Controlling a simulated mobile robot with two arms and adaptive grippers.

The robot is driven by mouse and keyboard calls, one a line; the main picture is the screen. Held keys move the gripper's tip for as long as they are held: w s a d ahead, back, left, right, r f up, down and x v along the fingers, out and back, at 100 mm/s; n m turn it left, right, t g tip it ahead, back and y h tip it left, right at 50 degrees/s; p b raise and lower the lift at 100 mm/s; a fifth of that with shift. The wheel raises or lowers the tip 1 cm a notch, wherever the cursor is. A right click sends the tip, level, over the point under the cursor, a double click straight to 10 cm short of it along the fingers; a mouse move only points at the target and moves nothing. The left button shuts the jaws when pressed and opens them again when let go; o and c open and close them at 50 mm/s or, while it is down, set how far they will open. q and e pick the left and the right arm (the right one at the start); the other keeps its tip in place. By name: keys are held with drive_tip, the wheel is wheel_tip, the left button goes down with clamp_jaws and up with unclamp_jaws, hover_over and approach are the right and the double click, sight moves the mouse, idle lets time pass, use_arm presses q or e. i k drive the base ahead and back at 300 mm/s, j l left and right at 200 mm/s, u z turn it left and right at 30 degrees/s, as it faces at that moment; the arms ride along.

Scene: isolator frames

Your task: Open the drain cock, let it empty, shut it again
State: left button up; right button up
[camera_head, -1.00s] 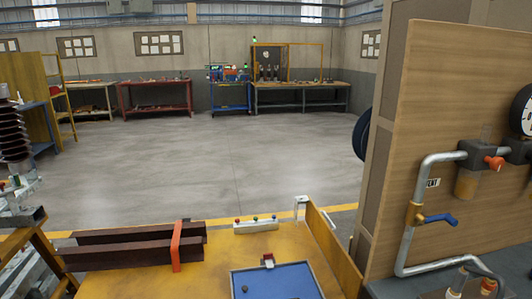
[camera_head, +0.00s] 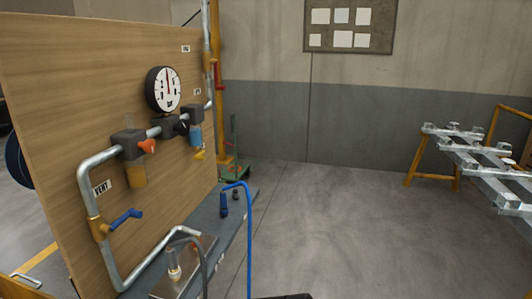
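A wooden panel (camera_head: 60,120) on the left carries grey pipework. A filter unit (camera_head: 128,143) has a red-orange knob (camera_head: 147,146) and an amber bowl (camera_head: 136,175) below it. A second unit (camera_head: 193,113) has a blue bowl (camera_head: 195,135), with a small yellow part (camera_head: 199,155) beneath it. A blue lever (camera_head: 125,217) on a brass valve body (camera_head: 98,228) sits on the pipe below the VENT label (camera_head: 102,187). I cannot tell which part is the drain cock, or whether any is open. Neither gripper is in view.
A round dial gauge (camera_head: 163,90) is on the panel. A bench (camera_head: 225,240) runs below it, with a blue hose (camera_head: 249,240) arching off its edge. A metal frame on trestles (camera_head: 475,155) stands right. The floor (camera_head: 340,220) between is clear.

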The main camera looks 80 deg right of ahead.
sight(198, 156)
drive_tip(key=z, duration=2.1)
drive_tip(key=i+l+z, duration=0.1)
drive_tip(key=l, duration=0.1)
